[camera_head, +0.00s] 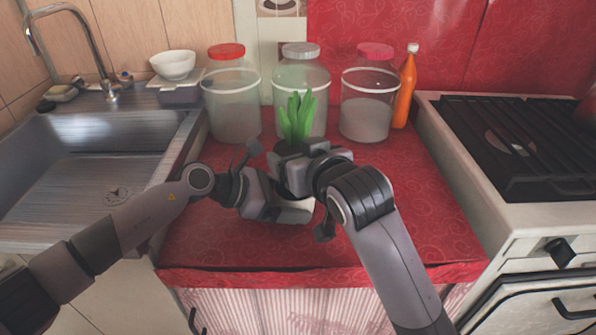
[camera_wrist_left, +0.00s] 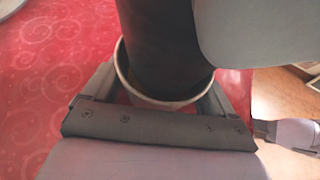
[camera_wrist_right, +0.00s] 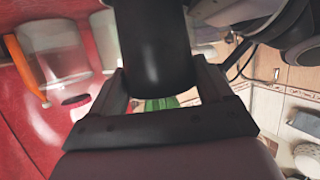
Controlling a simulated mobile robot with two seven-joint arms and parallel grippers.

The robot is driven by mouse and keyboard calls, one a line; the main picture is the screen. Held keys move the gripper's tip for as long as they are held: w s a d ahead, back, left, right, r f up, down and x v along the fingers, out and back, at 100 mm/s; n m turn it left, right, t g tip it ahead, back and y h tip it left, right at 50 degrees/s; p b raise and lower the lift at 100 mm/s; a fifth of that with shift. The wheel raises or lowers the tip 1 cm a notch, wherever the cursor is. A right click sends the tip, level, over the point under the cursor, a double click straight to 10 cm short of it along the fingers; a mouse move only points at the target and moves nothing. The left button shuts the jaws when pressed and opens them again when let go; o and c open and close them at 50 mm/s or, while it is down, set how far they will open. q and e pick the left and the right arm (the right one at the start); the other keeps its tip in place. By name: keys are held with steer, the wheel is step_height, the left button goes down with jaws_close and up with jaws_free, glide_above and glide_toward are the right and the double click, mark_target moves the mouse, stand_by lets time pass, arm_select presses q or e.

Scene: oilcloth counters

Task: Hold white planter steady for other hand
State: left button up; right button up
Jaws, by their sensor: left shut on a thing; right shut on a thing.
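The white planter (camera_head: 297,212) stands on the red counter, mostly hidden behind my grippers in the head view. My left gripper (camera_head: 272,203) is shut on it from the left. The left wrist view shows the planter's pale round rim (camera_wrist_left: 160,104) between the fingers. A green plant (camera_head: 298,118) with upright leaves rises above my right gripper (camera_head: 297,160), which is shut on it above and behind the planter. A little of the plant's green (camera_wrist_right: 160,104) shows between the fingers in the right wrist view. Dark cylindrical shapes cover much of both wrist views. The plant's lower end is hidden.
Three lidded jars stand along the back: a red-lidded one (camera_head: 232,105), a middle one (camera_head: 302,75) and a pink-lidded one (camera_head: 368,108). An orange bottle (camera_head: 405,90) is beside them. The sink (camera_head: 90,165) is left, the stove (camera_head: 520,150) right. The front-right counter (camera_head: 425,215) is clear.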

step_height(320, 180, up, 6)
steer(key=shift+r, duration=0.15)
arm_select(q)
steer(key=o, duration=0.6)
steer(key=shift+a, duration=0.1)
